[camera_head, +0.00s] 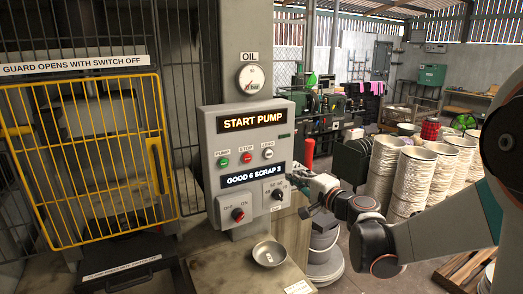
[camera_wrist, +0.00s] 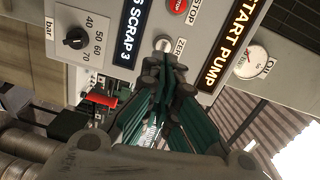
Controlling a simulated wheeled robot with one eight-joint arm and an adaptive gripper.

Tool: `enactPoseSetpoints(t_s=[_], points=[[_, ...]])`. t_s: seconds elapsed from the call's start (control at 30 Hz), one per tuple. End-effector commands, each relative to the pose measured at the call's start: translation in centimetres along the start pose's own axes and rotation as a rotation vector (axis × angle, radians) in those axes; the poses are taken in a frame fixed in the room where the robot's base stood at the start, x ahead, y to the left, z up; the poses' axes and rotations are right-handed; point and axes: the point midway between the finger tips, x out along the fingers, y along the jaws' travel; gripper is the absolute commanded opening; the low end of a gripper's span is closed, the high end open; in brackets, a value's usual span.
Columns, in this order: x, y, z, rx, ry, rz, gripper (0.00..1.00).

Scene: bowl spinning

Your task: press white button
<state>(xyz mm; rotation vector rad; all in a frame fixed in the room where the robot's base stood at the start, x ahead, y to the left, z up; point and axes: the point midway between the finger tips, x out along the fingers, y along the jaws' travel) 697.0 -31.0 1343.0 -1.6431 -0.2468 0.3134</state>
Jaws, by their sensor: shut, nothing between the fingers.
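The white button (camera_head: 268,153) is on the grey control panel (camera_head: 205,195), right of the red STOP button (camera_head: 247,157) and the green PUMP button (camera_head: 224,162). In the wrist view the white button (camera_wrist: 162,43) shows just beyond my fingertips, beside its label ZERO. My gripper (camera_head: 291,179) is at the panel's right edge in the head view, lower than the white button and to its right. In the wrist view my gripper (camera_wrist: 164,66) has its green fingers together, empty, pointing at the panel. I cannot tell the exact gap to the button.
The panel has a START PUMP display (camera_head: 252,120), a GOOD 6 SCRAP 3 display (camera_head: 252,176) and two lower knobs. A metal bowl (camera_head: 269,253) sits on the bench below. A yellow guard (camera_head: 85,165) stands left. Bowl stacks (camera_head: 412,180) stand behind my arm.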

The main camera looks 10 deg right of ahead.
Motion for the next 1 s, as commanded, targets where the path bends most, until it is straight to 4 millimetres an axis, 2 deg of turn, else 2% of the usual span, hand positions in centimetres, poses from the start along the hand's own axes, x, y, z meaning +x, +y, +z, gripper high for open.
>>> enactPoseSetpoints(t_s=[0.03, 0.1, 0.2, 0.67, 0.77, 1.0], points=[[0.2, -0.1, -1.0, 0.027, 0.015, -0.018, 0.0], [0.5, -0.1, -1.9, 0.057, 0.028, -0.038, 0.0], [0.6, 0.0, -2.5, 0.08, 0.038, -0.053, 0.0], [1.1, 0.0, -2.6, 0.084, 0.038, -0.056, 0.0], [2.2, -0.1, -2.7, 0.084, 0.037, -0.056, 0.0], [6.7, -0.3, -2.8, 0.083, 0.037, -0.055, 0.0]])
